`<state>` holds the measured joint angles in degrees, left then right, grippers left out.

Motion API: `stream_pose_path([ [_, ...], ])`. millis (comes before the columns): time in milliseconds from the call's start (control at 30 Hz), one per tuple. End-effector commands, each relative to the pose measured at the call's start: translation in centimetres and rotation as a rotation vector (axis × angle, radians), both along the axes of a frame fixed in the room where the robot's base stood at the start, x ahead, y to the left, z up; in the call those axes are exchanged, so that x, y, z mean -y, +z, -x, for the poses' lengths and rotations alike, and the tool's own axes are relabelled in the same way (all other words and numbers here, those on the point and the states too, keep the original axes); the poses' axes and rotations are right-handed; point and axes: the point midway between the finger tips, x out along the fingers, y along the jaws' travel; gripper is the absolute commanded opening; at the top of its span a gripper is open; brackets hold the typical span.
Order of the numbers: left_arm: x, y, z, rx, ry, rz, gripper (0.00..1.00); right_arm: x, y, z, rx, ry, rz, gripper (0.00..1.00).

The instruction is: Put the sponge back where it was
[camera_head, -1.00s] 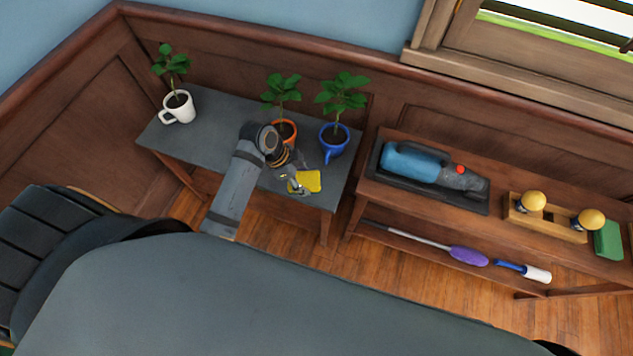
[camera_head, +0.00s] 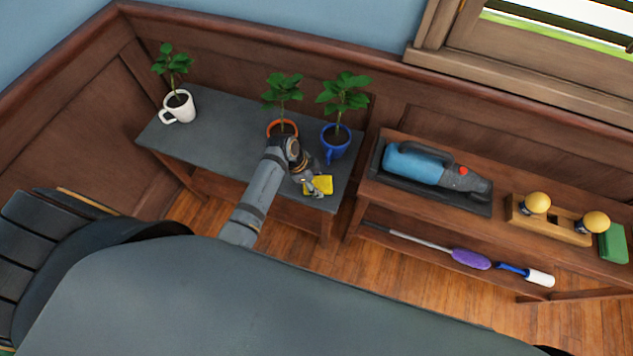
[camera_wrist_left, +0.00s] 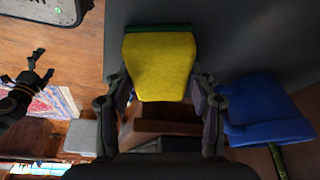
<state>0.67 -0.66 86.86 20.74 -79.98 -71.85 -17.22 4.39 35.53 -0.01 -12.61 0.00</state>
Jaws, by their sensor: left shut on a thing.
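The sponge (camera_head: 321,184), yellow with a green layer, is at the front right of the grey-topped low bookcase. My left gripper (camera_head: 309,183) is shut on it. In the left wrist view the sponge (camera_wrist_left: 160,65) sits between the two fingers (camera_wrist_left: 162,98), its green edge facing away. I cannot tell whether it touches the grey top. The blue mug (camera_head: 335,148) with a plant stands just behind it, and it also shows in the left wrist view (camera_wrist_left: 263,108). My right gripper (camera_wrist_left: 43,66) shows at the left of the wrist view, its fingers apart and empty.
An orange pot (camera_head: 282,129) and a white mug (camera_head: 179,107) hold plants on the grey top (camera_head: 225,121). The right bookcase carries a blue handheld vacuum (camera_head: 415,163), a wooden holder (camera_head: 552,226) with yellow-knobbed brushes, and a green block (camera_head: 613,243). A purple duster (camera_head: 470,259) lies below.

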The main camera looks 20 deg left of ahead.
Motion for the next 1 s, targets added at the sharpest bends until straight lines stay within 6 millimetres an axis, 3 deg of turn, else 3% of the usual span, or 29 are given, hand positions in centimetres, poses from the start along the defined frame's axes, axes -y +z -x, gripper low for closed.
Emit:
stream_pose_path([
  [67,0.0,-0.3,0.0,-0.001,0.0,0.0,0.26,-0.1,-0.1,0.0,0.0,0.0,-0.001,1.0],
  [100,0.0,-0.3,0.0,-0.001,0.0,0.0,0.57,-0.1,-0.1,0.0,0.0,0.0,-0.001,1.0],
  [267,0.0,-0.2,0.0,0.0,0.0,0.0,0.78,-0.1,-0.1,0.0,0.001,0.0,-0.001,1.0],
  [667,-0.3,0.6,0.0,0.001,0.001,-0.002,0.78,0.2,0.2,-0.1,0.001,0.001,0.002,1.0],
  [1000,-3.1,7.8,1.1,0.003,-0.002,-0.003,0.78,0.5,1.1,-0.1,0.001,0.001,0.006,1.0],
])
